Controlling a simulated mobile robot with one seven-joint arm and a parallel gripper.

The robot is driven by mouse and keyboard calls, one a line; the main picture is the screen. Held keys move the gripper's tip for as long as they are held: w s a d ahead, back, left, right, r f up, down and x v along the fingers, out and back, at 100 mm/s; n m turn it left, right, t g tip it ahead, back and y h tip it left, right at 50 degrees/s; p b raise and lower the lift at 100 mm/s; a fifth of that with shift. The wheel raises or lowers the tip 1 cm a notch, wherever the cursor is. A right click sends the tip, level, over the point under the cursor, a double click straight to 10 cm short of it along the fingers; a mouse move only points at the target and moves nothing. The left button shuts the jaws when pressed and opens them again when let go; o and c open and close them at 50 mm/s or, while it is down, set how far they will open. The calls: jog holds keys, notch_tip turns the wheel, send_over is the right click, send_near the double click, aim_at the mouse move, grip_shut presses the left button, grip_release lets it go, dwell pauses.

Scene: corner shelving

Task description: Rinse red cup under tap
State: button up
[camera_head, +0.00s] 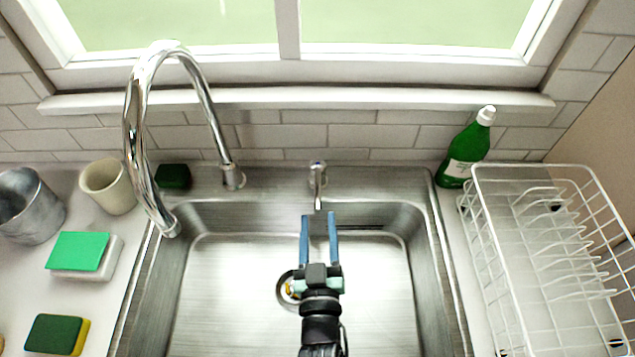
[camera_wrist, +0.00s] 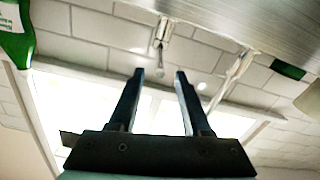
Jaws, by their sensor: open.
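The chrome gooseneck tap (camera_head: 137,125) rises behind the sink and its spout arches to the left, ending over the left rim. Part of it shows in the wrist view (camera_wrist: 232,75). A small chrome tap lever (camera_head: 318,180) stands at the middle of the sink's back ledge; it also shows in the wrist view (camera_wrist: 161,42). My gripper (camera_head: 319,215) is open and empty over the back of the sink, its fingers pointing at the lever. In the wrist view the fingertips (camera_wrist: 160,72) lie just short of the lever. No red cup shows in either view.
The steel sink (camera_head: 215,290) looks empty around my arm. On the left counter are a grey metal pot (camera_head: 28,205), a beige cup (camera_head: 108,187) and sponges (camera_head: 78,252). A green bottle (camera_head: 465,155) and a white dish rack (camera_head: 540,250) stand on the right.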

aim_at(317, 170)
jog(key=w+b, duration=0.1)
jog(key=w, duration=0.8)
jog(key=shift+w+a, duration=0.1)
jog(key=shift+w, duration=0.2)
grip_shut()
dwell(1.0)
